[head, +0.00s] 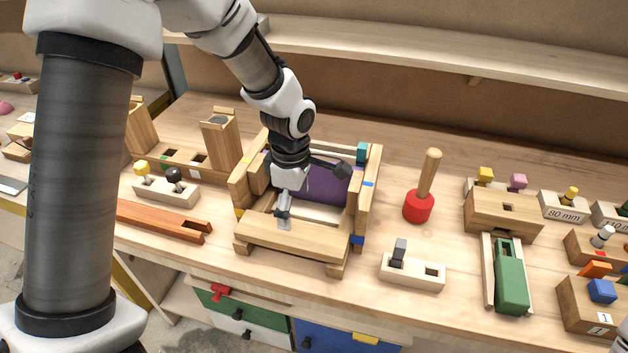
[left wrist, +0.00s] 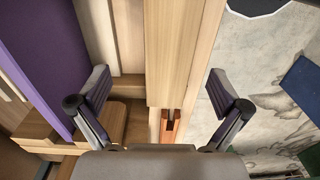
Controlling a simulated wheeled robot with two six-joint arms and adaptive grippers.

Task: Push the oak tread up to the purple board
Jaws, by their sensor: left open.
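The oak tread (head: 292,238) is a pale wooden board lying across the front of a wooden stair frame. The purple board (head: 325,188) stands upright behind it inside the frame, with a gap between them. My left gripper (head: 285,212) points down over the tread and is open. In the left wrist view the tread (left wrist: 178,50) lies between the spread fingers of the gripper (left wrist: 158,80), and the purple board (left wrist: 45,50) is at the left. I cannot tell whether a finger touches the tread. My right gripper is not in view.
A red mallet (head: 417,206) stands right of the frame, with a slotted block (head: 412,271) in front. A reddish wooden bar (head: 165,221) and a block with knobs (head: 166,190) lie to the left. The bench's front edge runs close before the frame.

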